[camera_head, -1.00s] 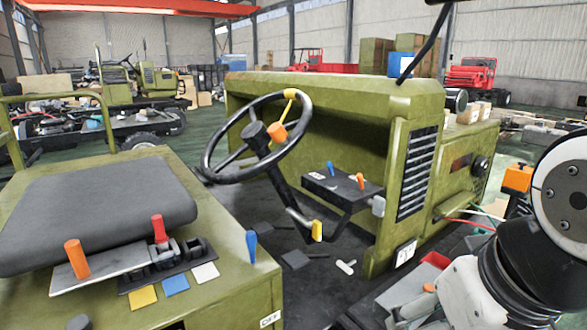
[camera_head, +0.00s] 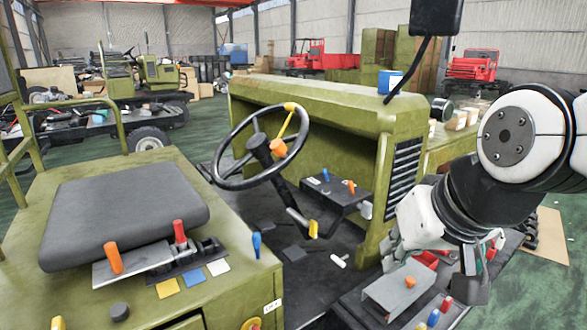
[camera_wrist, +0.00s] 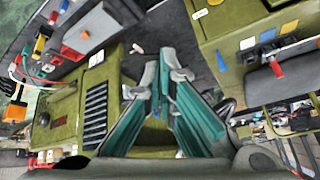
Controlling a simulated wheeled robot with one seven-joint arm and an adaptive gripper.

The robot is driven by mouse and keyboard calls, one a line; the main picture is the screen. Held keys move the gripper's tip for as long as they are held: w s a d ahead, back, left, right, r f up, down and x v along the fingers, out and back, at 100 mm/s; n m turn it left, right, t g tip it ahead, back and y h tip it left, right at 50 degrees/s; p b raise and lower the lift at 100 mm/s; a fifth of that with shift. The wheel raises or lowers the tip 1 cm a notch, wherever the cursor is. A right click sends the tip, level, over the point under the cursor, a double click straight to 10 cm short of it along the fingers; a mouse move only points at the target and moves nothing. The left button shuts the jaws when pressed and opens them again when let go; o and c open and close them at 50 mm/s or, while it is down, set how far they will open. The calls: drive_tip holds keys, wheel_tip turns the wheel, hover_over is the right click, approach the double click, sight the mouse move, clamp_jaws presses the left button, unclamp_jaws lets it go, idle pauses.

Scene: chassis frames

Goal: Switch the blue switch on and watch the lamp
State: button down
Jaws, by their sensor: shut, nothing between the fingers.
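Several blue levers are in view, and I cannot tell which is the blue switch. One blue lever (camera_head: 433,317) stands beside a red one on the bench at the bottom right in the head view. Another blue lever (camera_head: 257,245) is beside the seat base, also seen in the wrist view (camera_wrist: 221,62). I cannot make out a lamp for certain.
The green vehicle's hood (camera_head: 310,100), steering wheel (camera_head: 227,183) and seat (camera_head: 125,210) fill the middle and left. A grey metal box (camera_head: 395,292) with an orange knob is on the bench under my arm.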

drive_tip(key=w+a+m+t+p, duration=0.1)
drive_tip(key=w, duration=0.7)
drive_tip(key=m+t+h, duration=0.1)
drive_tip(key=t+h, duration=0.5)
drive_tip(key=t, duration=0.5)
approach(322, 187)
drive_tip(key=shift+s+a+r, duration=0.25)
drive_tip(key=shift+s+r, duration=0.3)
drive_tip(key=shift+s, duration=0.05)
drive_tip(key=shift+s+a+r, duration=0.25)
drive_tip(key=shift+s+r, duration=0.35)
drive_tip(key=shift+s+a+r, duration=0.25)
drive_tip(key=shift+s+r, duration=0.3)
drive_tip(key=shift+s, duration=0.1)
drive_tip(key=shift+w+g, duration=0.1)
drive_tip(key=shift+g, duration=0.2)
drive_tip(key=x, duration=1.4)
drive_tip(key=shift+d+r, duration=0.15)
